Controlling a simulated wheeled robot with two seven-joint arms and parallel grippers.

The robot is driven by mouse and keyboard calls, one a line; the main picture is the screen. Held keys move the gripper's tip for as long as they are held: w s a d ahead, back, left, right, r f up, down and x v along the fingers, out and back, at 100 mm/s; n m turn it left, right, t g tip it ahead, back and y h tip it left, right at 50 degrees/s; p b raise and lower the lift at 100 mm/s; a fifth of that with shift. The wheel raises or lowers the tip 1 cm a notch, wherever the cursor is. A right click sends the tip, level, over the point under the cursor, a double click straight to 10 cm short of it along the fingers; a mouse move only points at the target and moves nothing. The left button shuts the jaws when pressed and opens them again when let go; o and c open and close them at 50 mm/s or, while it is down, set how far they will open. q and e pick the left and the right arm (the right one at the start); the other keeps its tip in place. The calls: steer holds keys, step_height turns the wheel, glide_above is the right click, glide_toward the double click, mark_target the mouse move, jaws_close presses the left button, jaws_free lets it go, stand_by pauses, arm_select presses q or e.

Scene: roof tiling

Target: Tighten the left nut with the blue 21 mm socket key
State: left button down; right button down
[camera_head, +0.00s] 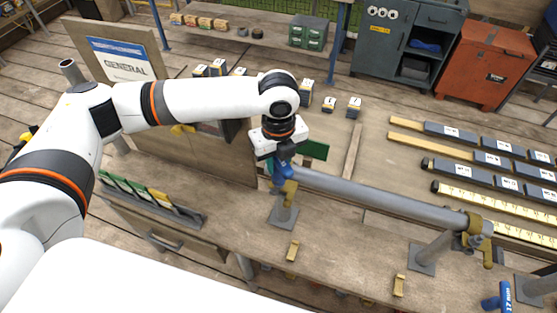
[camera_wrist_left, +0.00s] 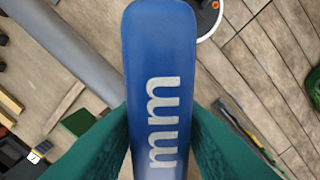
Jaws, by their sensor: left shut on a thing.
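A blue key with white "mm" lettering (camera_wrist_left: 160,95) fills the middle of the left wrist view, between the green fingers of my left gripper (camera_wrist_left: 160,135). The size number on it is out of sight. In the head view my left gripper (camera_head: 281,152) is shut on this key, at the left end of a grey pipe (camera_head: 375,198). A brass-coloured clamp (camera_head: 289,190) stands just below it on a grey post. The left nut is hidden or too small to make out, so I cannot tell whether the key touches it. My right gripper is not in view.
A second brass clamp (camera_head: 474,238) holds the pipe's right end. A blue key marked 17 (camera_head: 505,296) is at the lower right. Small wooden blocks (camera_head: 293,250) lie on the bench (camera_head: 340,250). A rack (camera_head: 150,198) with coloured pieces stands at the left.

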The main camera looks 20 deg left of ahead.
arm_select(q)
steer(key=shift+r, duration=2.35)
